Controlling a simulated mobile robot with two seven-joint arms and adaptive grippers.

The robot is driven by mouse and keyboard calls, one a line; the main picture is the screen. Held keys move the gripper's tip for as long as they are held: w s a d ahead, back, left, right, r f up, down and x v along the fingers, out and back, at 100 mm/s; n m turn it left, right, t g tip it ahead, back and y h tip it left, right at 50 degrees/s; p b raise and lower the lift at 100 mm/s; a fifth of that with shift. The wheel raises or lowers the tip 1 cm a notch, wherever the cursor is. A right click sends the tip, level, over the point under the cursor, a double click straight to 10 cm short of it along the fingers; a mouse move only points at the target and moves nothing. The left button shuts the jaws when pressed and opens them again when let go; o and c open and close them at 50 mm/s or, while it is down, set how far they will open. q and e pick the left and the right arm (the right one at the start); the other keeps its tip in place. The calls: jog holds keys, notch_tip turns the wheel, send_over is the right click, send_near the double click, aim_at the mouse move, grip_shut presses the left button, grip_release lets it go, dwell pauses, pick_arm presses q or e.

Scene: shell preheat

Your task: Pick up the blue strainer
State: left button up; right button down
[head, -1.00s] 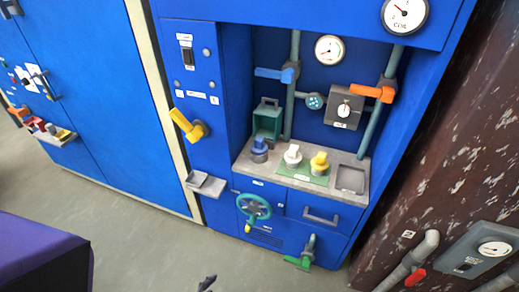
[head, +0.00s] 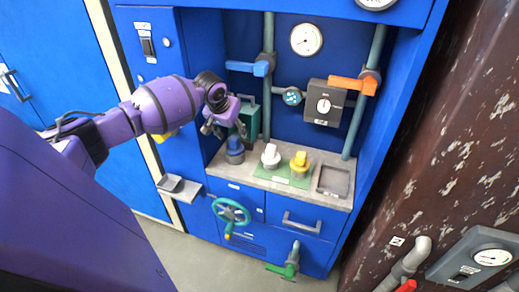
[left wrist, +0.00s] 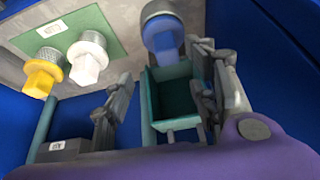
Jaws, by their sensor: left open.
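The blue strainer (head: 235,152) stands upright on the grey counter (head: 212,172), at its left end. It has a blue top on a dark grey base. My left gripper (head: 216,128) is open and empty, close above and a little to the left of it in the head view. In the left wrist view the blue strainer (left wrist: 163,38) shows beyond the gap between the open fingers of the gripper (left wrist: 165,78), apart from them. My right gripper is out of view.
A white-topped strainer (head: 271,156) and a yellow-topped one (head: 299,164) stand on a green mat (head: 274,177) to the right. A green open box (head: 251,117) is behind the blue strainer. The blue cabinet's left panel (head: 187,95) stands close beside the gripper.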

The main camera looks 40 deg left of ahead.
aim_at(234, 140)
pick_arm(q)
jog(key=shift+n, duration=0.3)
jog(key=x, duration=0.5)
jog(key=s+b+x, duration=0.1)
jog(key=x, duration=0.1)
jog(key=shift+a+f, duration=0.35)
jog(key=shift+f, duration=0.2)
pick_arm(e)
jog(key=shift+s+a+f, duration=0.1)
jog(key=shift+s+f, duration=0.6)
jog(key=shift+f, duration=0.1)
pick_arm(q)
jog(key=c, duration=1.1)
jog(key=shift+d, duration=0.15)
jog(key=shift+c, duration=1)
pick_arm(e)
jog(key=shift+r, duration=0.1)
pick_arm(q)
jog(key=shift+c, duration=0.2)
